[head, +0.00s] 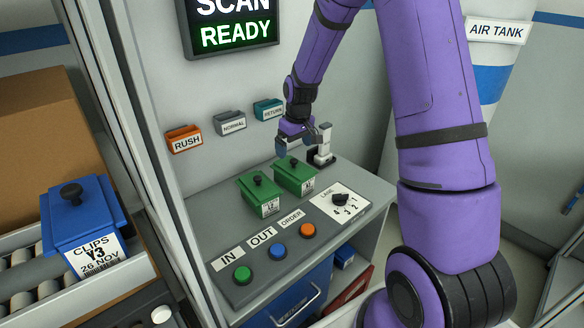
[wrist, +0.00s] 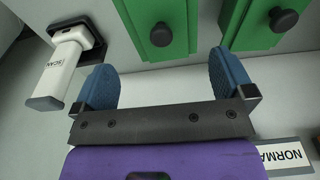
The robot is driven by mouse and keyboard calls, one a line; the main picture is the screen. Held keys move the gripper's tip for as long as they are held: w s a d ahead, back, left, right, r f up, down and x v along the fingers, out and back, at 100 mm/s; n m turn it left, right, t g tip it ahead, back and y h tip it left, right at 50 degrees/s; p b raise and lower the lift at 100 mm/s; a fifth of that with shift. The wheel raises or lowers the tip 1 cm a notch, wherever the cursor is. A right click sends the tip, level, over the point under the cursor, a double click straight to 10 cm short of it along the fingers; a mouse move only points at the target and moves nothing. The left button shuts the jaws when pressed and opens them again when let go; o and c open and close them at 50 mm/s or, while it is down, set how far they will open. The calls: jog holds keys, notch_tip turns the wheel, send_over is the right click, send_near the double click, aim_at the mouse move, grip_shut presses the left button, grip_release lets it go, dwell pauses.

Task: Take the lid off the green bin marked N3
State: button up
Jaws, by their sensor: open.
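Two green bins with lids and black knobs stand side by side on the grey console. The right bin (head: 296,178) is nearer the scanner; the left bin (head: 258,198) is beside it. Their white labels are too small to read surely, so I cannot tell which is N3. In the wrist view the bin nearer the scanner shows its lid and knob (wrist: 161,35) ahead of the jaws, and the other bin's knob (wrist: 284,20) is at upper right. My gripper (head: 297,143) is open and empty, behind the right bin; its blue fingers also show in the wrist view (wrist: 165,82).
A white scanner (head: 323,146) stands close to my gripper, also at left in the wrist view (wrist: 60,68). RUSH (head: 184,138), NORMAL and RETURN holders are on the wall behind. Buttons and a LANE dial (head: 340,200) are in front. A blue Y3 bin (head: 85,228) stands on rollers at left.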

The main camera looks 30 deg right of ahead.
aim_at(294, 160)
jog(key=shift+a+f, duration=0.15)
jog(key=shift+f, duration=2.8)
jog(key=c, duration=1)
